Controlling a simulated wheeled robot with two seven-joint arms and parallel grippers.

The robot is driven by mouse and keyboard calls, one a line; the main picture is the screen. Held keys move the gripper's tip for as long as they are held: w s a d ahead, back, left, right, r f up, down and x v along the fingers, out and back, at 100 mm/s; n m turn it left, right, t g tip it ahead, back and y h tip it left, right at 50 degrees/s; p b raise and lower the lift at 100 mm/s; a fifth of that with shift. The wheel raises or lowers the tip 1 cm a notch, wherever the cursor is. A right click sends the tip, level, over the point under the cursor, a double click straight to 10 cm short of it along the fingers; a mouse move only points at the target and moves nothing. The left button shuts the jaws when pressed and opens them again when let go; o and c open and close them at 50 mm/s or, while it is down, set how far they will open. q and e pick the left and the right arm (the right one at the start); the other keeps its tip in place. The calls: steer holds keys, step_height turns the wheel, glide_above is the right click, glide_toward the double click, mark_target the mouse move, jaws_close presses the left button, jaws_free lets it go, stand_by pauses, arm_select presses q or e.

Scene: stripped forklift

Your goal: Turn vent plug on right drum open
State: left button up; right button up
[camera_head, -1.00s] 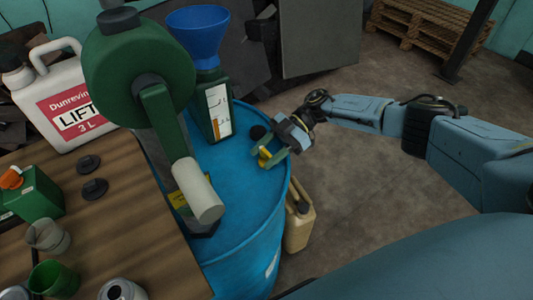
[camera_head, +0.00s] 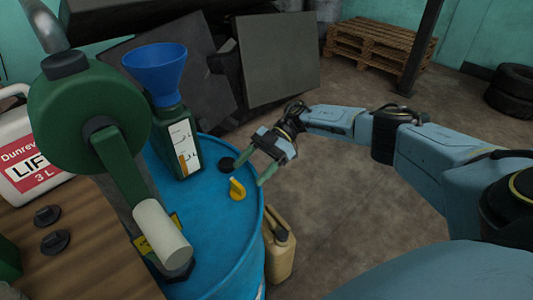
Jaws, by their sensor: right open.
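A blue drum (camera_head: 208,232) stands in the middle left of the head view. A yellow vent plug (camera_head: 236,188) with a raised handle sits on its top near the right rim. A round black cap (camera_head: 227,163) lies just behind the plug. My right gripper (camera_head: 251,170) is open and empty, with its green fingers apart, beyond and to the right of the yellow plug, near the drum rim. A gap shows between the fingers and the plug. My left gripper is not in view.
A green hand pump with a grey spout (camera_head: 162,234) stands left of the plug. A green jug (camera_head: 180,150) with a blue funnel (camera_head: 157,72) stands behind it. A tan canister (camera_head: 279,248) stands beside the drum. A wooden bench (camera_head: 95,250) is at left.

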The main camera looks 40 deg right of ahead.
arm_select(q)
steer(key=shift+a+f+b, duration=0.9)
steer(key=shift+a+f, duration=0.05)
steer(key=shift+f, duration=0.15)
arm_select(e)
steer(key=v, duration=0.7)
steer(key=shift+d, duration=0.15)
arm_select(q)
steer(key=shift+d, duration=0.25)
arm_select(e)
steer(key=shift+r, duration=0.1)
